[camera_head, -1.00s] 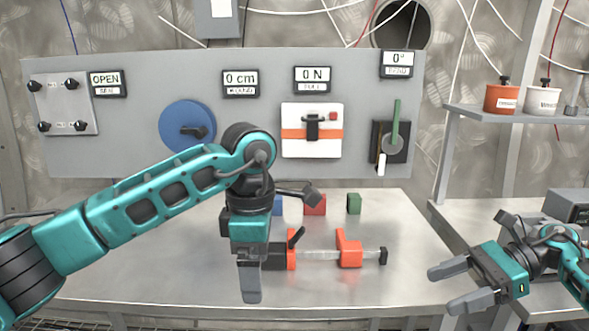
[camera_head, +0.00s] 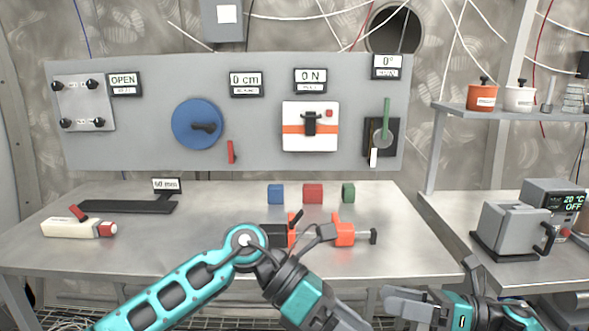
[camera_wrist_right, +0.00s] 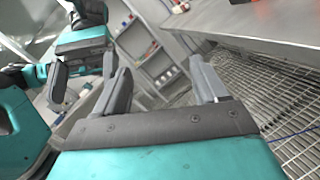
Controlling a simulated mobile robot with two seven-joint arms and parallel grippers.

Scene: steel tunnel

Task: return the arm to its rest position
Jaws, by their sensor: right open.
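My left arm (camera_head: 165,300) comes in low from the left in the head view. Its elbow is in front of the table edge and its forearm slopes down to the right. My left gripper (camera_head: 345,318) is at the bottom edge, partly cut off, so I cannot tell its jaw state. My right gripper (camera_head: 395,303) is low at the right, in front of and below the table edge, pointing left. In the right wrist view its two fingers (camera_wrist_right: 163,82) stand apart with nothing between them. The two grippers are close together in the head view.
The steel table (camera_head: 200,245) holds an orange clamp (camera_head: 344,233), three blocks (camera_head: 313,193), a white-and-red tool (camera_head: 75,229) and a black plate (camera_head: 125,207). A grey panel (camera_head: 260,130) stands behind. A side bench at right carries a grey machine (camera_head: 513,229). Floor grating (camera_wrist_right: 285,100) lies below.

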